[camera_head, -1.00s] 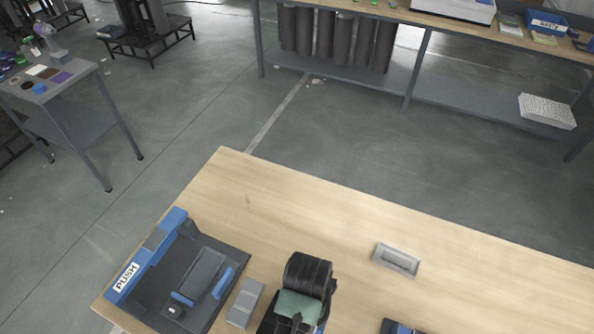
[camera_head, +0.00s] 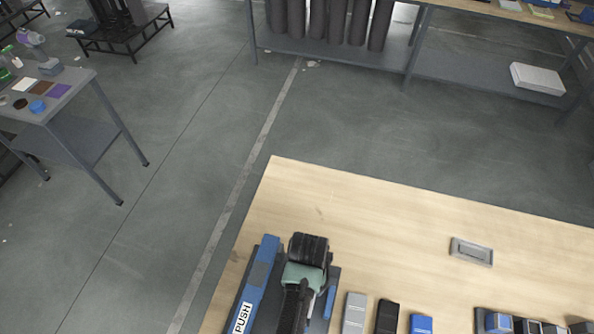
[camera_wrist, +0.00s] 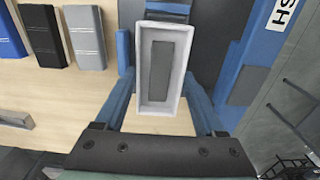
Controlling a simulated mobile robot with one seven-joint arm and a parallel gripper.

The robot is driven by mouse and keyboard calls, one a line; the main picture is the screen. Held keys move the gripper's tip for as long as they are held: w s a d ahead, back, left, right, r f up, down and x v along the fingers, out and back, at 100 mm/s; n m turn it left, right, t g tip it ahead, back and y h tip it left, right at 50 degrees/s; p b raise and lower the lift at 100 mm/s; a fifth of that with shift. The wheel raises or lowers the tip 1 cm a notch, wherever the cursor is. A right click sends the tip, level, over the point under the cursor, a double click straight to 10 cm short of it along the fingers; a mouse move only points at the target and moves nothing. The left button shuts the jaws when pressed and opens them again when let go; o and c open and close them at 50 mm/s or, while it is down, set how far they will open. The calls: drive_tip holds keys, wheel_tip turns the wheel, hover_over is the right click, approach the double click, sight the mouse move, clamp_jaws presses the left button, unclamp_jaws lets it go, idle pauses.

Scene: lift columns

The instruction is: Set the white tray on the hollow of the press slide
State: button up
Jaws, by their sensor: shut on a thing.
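The white tray (camera_wrist: 143,90), a shallow oblong box with a dark grey rectangle on its floor, is between the fingers of my gripper (camera_wrist: 160,88) in the wrist view. My gripper is shut on it. The tray is over the dark press (camera_wrist: 208,35); I cannot tell whether it touches the slide. In the head view my arm hides the tray and most of the slide. The press's blue PUSH bar (camera_head: 257,285) lies left of my arm, and a short blue guide (camera_head: 330,301) shows to its right.
A grey block (camera_head: 354,313), a black block (camera_head: 387,317) and a blue block (camera_head: 421,324) stand right of the press. A grey recessed plate (camera_head: 471,251) lies farther right. A dark holder with several blocks is at the bottom right. The far tabletop is clear.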

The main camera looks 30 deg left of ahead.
drive_tip(key=shift+s+a+f, duration=0.1)
drive_tip(key=shift+a+f, duration=0.05)
drive_tip(key=shift+a, duration=0.15)
drive_tip(key=shift+d+f+b, duration=0.2)
drive_tip(key=shift+f+b, duration=0.55)
drive_tip(key=shift+b, duration=0.2)
wheel_tip(320, 180, down, 3)
drive_tip(key=b, duration=0.3)
drive_tip(key=shift+a+f, duration=0.1)
drive_tip(key=shift+f, duration=0.35)
drive_tip(key=shift+f+b, duration=0.3)
drive_tip(key=shift+f, duration=0.7)
idle(1.1)
drive_tip(key=o, duration=1.4)
drive_tip(key=shift+c, duration=0.2)
wheel_tip(320, 180, up, 7)
drive_tip(key=p, duration=0.7)
